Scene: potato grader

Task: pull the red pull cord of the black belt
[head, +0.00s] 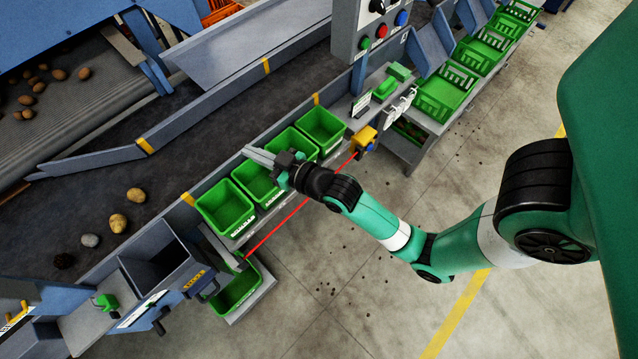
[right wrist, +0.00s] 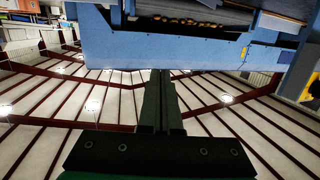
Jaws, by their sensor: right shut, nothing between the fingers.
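The red pull cord (head: 280,223) runs taut along the front of the green bins, from a yellow switch box (head: 365,138) down to the lower left. The black belt (head: 85,205) lies behind the bins and carries a few potatoes and a stone-like lump. My right gripper (head: 258,156) is over the bins, on the belt side of the cord, with its fingers pointing left. It is shut and empty. My right wrist crosses in front of the cord and hides a short piece of it. In the right wrist view the shut fingers (right wrist: 162,95) show with no cord near them.
Green bins (head: 225,208) stand in a row below the belt's side rail. A grey control box (head: 375,30) with coloured buttons stands above the rail. More green crates (head: 445,95) are at the upper right. The concrete floor (head: 350,290) in front is open.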

